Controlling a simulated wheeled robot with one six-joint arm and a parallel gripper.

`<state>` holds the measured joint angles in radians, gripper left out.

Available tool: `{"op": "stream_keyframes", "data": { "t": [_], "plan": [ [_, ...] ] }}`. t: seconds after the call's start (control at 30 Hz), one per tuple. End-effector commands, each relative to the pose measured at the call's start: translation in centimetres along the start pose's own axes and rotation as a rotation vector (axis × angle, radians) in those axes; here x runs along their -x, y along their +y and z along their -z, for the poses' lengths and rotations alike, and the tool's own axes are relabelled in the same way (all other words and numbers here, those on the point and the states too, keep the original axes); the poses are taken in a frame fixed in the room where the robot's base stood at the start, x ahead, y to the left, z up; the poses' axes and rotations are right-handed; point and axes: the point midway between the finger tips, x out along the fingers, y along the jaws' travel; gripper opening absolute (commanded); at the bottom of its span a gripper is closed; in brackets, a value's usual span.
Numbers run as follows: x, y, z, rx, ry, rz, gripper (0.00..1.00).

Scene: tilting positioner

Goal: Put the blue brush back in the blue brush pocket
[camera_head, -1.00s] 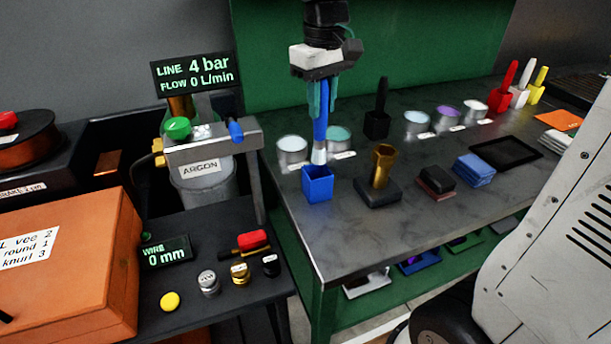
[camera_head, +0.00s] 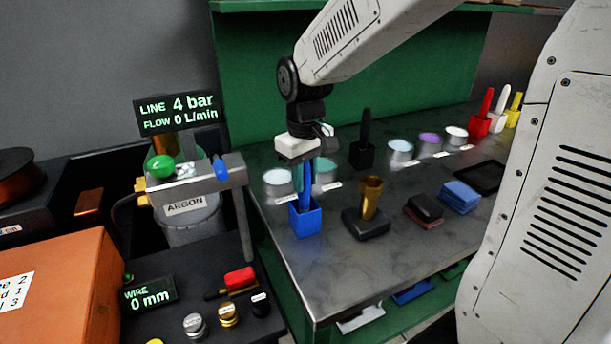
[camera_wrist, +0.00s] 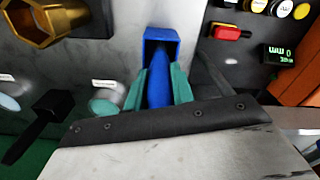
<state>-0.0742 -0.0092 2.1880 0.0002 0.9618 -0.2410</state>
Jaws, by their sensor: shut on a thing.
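The blue brush (camera_head: 307,180) stands upright with its lower part inside the blue brush pocket (camera_head: 305,222), a square open-topped blue box on the grey bench. My gripper (camera_head: 306,172) is directly above the pocket, its teal fingers shut on the brush handle. In the wrist view the blue brush (camera_wrist: 158,88) lies between the teal fingers (camera_wrist: 160,88) and runs into the blue pocket (camera_wrist: 163,36). The brush's bristles are hidden inside the pocket, so I cannot tell whether it touches the bottom.
Two tins (camera_head: 277,183) stand just behind the pocket. A brass hex piece (camera_head: 370,197) on a dark base is to its right. A black brush in a black pocket (camera_head: 362,155) stands farther back. The argon fixture (camera_head: 185,207) is at left. The bench front is clear.

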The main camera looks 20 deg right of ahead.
Motion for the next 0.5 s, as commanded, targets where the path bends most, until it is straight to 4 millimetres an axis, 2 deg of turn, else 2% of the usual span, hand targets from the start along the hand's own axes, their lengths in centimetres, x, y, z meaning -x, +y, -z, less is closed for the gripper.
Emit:
{"op": "stream_keyframes", "data": {
  "t": [0.17, 0.2, 0.27, 0.5],
  "plan": [
    [-0.26, 0.03, -0.01, -0.001, -0.001, 0.0, 0.01],
    [-0.29, 0.03, -0.01, -0.001, -0.001, 0.0, 0.3],
    [-0.27, 0.04, -0.01, -0.001, -0.001, 0.0, 0.46],
    [-0.24, 0.05, -0.01, -0.001, 0.0, 0.0, 0.46]
  ]
}}
